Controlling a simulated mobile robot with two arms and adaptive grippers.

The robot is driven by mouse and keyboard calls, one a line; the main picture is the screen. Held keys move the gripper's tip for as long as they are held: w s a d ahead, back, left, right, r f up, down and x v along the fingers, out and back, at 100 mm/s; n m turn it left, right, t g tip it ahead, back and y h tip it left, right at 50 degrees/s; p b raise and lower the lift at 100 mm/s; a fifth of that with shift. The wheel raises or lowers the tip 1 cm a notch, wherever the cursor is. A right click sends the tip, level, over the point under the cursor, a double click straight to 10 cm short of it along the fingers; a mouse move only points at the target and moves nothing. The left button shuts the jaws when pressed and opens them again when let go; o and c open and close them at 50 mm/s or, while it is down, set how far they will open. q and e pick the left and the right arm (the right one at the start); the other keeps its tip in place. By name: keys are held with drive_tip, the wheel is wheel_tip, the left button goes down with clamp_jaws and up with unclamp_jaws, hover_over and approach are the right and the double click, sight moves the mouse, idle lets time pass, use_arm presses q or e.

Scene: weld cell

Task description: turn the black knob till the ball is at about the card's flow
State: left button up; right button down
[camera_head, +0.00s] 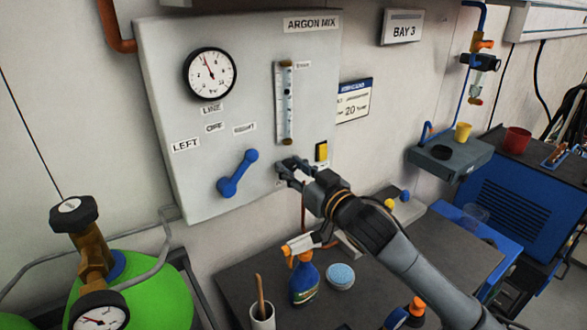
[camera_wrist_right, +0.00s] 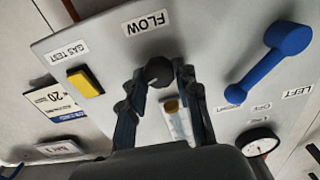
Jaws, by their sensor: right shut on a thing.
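The flow tube (camera_head: 285,104) stands upright above the knob. A small dark mark shows in its upper half, but I cannot clearly tell the ball or read the scale. The card (camera_head: 354,100) right of the panel shows 20; it is upside down in the wrist view (camera_wrist_right: 62,108). My left gripper is not in view.
A blue lever (camera_head: 238,174) is left of the knob and a yellow GAS TEST button (camera_head: 322,151) is to its right. A round gauge (camera_head: 209,74) is on the panel's upper left. Below are a spray bottle (camera_head: 303,278) and a green cylinder (camera_head: 150,285).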

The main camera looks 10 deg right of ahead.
drive_tip(key=shift+n, duration=0.3)
drive_tip(key=shift+r+n+p, duration=0.1)
drive_tip(key=shift+n+p, duration=0.5)
drive_tip(key=shift+n, duration=0.2)
drive_tip(key=shift+n+p, duration=0.8)
drive_tip(key=shift+n, duration=1.1)
drive_tip(key=shift+a, duration=0.1)
drive_tip(key=c, duration=1)
unclamp_jaws()
drive_tip(key=v, duration=1.2)
